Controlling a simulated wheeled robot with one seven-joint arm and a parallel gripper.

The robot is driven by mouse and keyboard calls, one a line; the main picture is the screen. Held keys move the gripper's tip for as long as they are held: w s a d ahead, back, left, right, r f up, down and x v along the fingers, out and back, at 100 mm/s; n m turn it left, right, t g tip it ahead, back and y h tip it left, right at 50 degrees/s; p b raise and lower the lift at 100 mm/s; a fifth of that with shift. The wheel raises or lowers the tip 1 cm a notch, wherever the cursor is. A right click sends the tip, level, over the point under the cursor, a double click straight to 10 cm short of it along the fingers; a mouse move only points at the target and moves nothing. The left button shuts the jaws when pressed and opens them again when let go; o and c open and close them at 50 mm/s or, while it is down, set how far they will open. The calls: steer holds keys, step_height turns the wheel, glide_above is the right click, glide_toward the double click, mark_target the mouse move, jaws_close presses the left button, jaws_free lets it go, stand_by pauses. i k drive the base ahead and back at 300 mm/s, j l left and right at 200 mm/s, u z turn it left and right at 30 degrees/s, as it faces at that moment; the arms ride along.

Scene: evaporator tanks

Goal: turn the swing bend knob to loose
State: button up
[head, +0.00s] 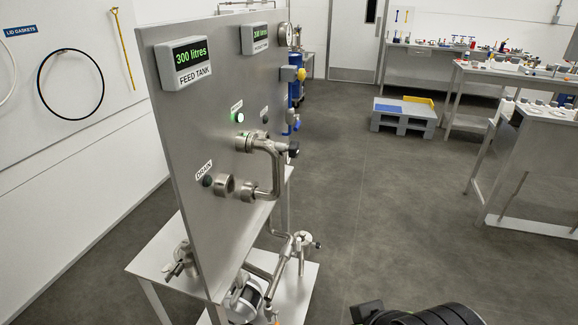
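The swing bend (274,165) is a bent steel pipe on the front of the upright steel panel (190,130). Its upper end meets the upper port (243,142) and its lower end meets a port (248,191) below. A dark knob (293,149) sticks out at the bend's right side; the view is too small to tell whether it is tight or loose. An open-looking port (224,186) sits to the left, beside the DRAIN label (204,173). A dark part of my arm shows at the bottom edge, well apart from the bend. My gripper's fingers are not visible.
Two displays read 300 litres, one marked FEED TANK (190,60). Pipes and valves (302,246) stand below on a low steel table (150,258). The grey floor (400,210) to the right is clear, with workbenches beyond.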

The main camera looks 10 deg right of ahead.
mark_target(294, 149)
steer(key=l+u, duration=0.1)
steer(key=u, duration=0.35)
steer(key=i+l+u, duration=0.1)
steer(key=u, duration=0.35)
steer(key=l+u, duration=0.15)
steer(key=u, duration=0.3)
steer(key=l+u, duration=0.15)
steer(key=u, duration=0.35)
steer(key=i, duration=0.05)
